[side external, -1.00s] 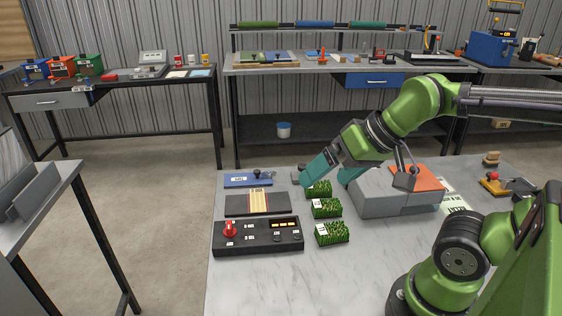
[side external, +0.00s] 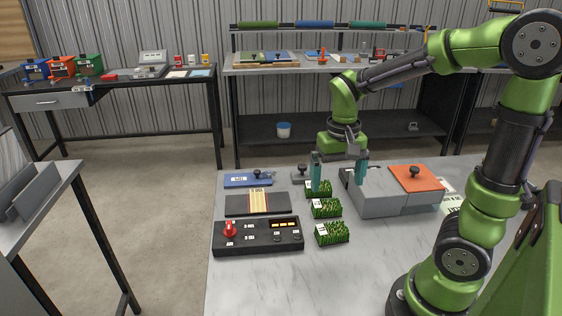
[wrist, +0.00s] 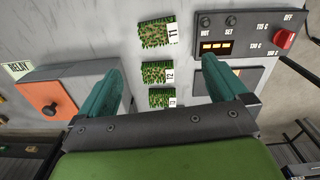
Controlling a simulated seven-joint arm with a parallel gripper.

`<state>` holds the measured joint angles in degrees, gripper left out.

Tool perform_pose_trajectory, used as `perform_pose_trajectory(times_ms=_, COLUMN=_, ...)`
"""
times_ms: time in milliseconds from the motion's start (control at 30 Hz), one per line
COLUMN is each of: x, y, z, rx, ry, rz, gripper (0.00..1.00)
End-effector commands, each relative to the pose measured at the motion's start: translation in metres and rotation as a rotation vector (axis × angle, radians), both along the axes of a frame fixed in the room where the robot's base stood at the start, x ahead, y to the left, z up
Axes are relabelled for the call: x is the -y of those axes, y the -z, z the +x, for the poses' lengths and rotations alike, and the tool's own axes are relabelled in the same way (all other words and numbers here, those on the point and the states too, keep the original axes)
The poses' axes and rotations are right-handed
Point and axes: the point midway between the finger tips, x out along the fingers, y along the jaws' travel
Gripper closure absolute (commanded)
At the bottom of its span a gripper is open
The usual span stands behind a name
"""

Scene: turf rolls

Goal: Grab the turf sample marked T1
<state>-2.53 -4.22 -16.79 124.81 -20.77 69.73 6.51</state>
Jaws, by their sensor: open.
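Three green turf samples with white tags stand in a row. The one tagged T1 (wrist: 154,33) is at the top of the wrist view. It matches the nearest turf sample (side external: 332,234) in the side view, right of the black control box. T2 (wrist: 153,72) is the middle one, also seen from the side (side external: 326,208). The third sample (wrist: 160,98) is farthest in the side view (side external: 318,189); its tag is partly cut off. My gripper (side external: 339,183) is open and empty, pointing down above the far end of the row. Its teal fingers (wrist: 160,68) are spread wide, apart from T1.
The black control box (side external: 258,236) with a red knob stands left of the samples. Behind it lie a striped panel (side external: 238,205) and a blue block (side external: 246,181). A grey case (side external: 385,205) with an orange lid stands right of them. The table front is clear.

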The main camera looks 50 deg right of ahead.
Motion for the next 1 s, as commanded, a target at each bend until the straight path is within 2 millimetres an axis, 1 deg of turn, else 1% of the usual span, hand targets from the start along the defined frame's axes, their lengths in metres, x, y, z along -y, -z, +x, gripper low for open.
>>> perform_pose_trajectory(times_ms=33, x=0.000, y=0.010, z=-0.001, rx=-0.008, ry=0.000, rz=0.001, gripper=0.00)
perform_pose_trajectory(times_ms=200, x=0.000, y=0.048, z=-0.002, rx=-0.008, ry=0.000, rz=0.001, gripper=0.00)
perform_pose_trajectory(times_ms=400, x=0.000, y=0.088, z=-0.002, rx=-0.006, ry=0.001, rz=0.002, gripper=0.00)
perform_pose_trajectory(times_ms=500, x=0.000, y=0.100, z=-0.001, rx=-0.002, ry=0.000, rz=0.002, gripper=0.00)
perform_pose_trajectory(times_ms=700, x=0.001, y=0.113, z=-0.002, rx=-0.002, ry=0.001, rz=0.001, gripper=0.00)
perform_pose_trajectory(times_ms=767, x=0.001, y=0.121, z=-0.002, rx=-0.003, ry=0.003, rz=0.003, gripper=0.00)
perform_pose_trajectory(times_ms=900, x=0.004, y=0.143, z=-0.003, rx=-0.004, ry=0.002, rz=0.002, gripper=0.00)
perform_pose_trajectory(times_ms=1000, x=0.004, y=0.154, z=-0.003, rx=-0.002, ry=0.000, rz=0.001, gripper=0.00)
